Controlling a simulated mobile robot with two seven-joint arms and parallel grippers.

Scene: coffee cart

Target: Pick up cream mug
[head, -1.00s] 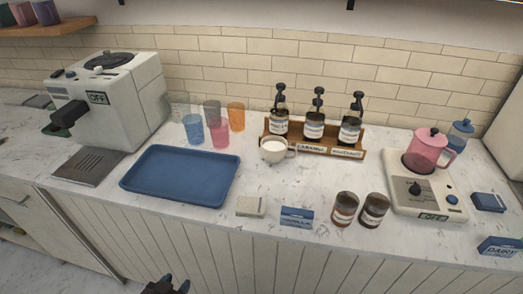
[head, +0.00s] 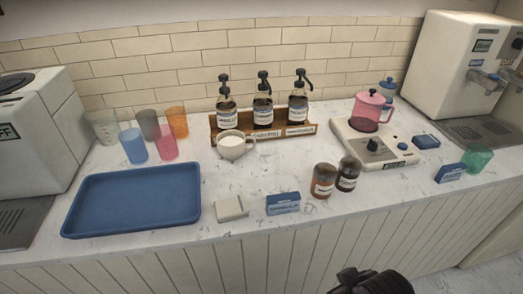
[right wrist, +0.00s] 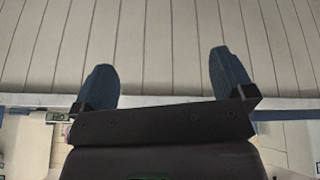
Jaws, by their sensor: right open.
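The cream mug (head: 231,151) stands upright on the white marble counter, in front of the left part of the wooden syrup rack. Its handle points to the right, and its inside looks white. My right gripper (right wrist: 163,78) is open and empty in the right wrist view, its two blue fingers spread in front of the panelled cart front. The mug does not show in that view. A dark part of my arm (head: 370,282) shows at the bottom of the head view, apart from the mug. My left gripper is not in view.
The rack (head: 290,132) holds several pump bottles behind the mug. Coloured cups (head: 134,146) stand to its left, near a blue tray (head: 133,202). A pale box (head: 231,208), a blue box (head: 283,204) and brown jars (head: 323,181) line the front. Bare counter lies between mug and boxes.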

